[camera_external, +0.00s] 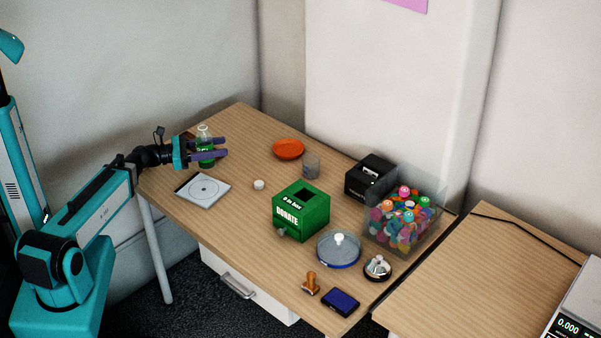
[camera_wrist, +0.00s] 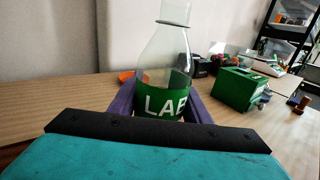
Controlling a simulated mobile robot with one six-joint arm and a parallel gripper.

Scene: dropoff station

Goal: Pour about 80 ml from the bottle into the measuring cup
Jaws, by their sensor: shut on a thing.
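The bottle (camera_external: 203,133) is clear with a green label and stands upright near the table's left end. It also shows in the wrist view (camera_wrist: 165,58), where its label reads "LAB" in part. My gripper (camera_external: 216,147) has purple fingers shut on the bottle, one on each side at the label. In the wrist view, the label partly hides the fingers (camera_wrist: 160,112). The bottle's base is hidden there. The measuring cup (camera_external: 311,165) is a small clear cup on the table, right of the bottle, beyond the green donation box. I cannot tell whether it holds liquid.
An orange dish (camera_external: 288,149) lies between bottle and cup. A white cap (camera_external: 259,185) and a square plate with a disc (camera_external: 203,190) lie nearer the front. The green box (camera_external: 301,211), black box (camera_external: 369,178) and clear bin (camera_external: 436,231) stand to the right.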

